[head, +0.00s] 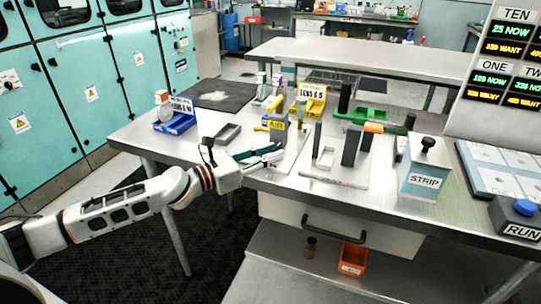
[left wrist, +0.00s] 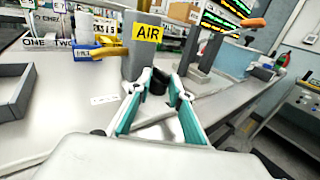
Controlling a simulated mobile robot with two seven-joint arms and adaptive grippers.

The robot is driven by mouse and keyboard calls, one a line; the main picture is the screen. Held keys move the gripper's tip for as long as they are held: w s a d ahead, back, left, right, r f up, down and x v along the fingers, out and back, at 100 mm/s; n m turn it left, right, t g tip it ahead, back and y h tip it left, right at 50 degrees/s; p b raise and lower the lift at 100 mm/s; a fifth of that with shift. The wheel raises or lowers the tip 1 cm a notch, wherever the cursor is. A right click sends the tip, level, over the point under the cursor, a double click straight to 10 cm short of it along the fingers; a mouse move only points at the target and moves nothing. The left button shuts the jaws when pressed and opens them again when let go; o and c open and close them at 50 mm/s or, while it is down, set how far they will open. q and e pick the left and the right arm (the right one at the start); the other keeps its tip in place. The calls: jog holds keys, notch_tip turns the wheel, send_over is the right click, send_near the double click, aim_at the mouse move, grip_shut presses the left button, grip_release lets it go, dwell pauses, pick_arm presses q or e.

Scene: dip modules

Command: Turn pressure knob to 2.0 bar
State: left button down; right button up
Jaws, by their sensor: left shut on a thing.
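The grey air unit (left wrist: 135,58) carries a yellow AIR label (left wrist: 147,33) and stands upright ahead of my left gripper in the left wrist view. The black pressure knob (left wrist: 158,77) sticks out low on the unit's front. My left gripper (left wrist: 161,86) is shut on this knob, one teal-padded finger on each side. In the head view my left gripper (head: 272,155) reaches over the table to the unit. The knob is hidden there, and I cannot read any pressure value. My right gripper is not in view.
A grey open tray (head: 228,134) lies left of my gripper. A blue bin (head: 174,123) and a yellow bin (head: 313,105) stand behind. A pale plate with dark posts (head: 333,171), a STRIP box (head: 424,172) and a RUN button (head: 525,207) are to the right.

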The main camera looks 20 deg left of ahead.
pick_arm(q)
jog(key=shift+w+m+g+h, duration=0.1)
jog(key=shift+m+g+h, duration=0.5)
jog(key=shift+h, duration=0.2)
jog(key=c, duration=1.8)
grip_release()
jog(key=shift+s+a+f, duration=0.1)
jog(key=shift+s+a, duration=0.2)
jog(key=shift+a, duration=0.1)
jog(key=shift+v, duration=5.5)
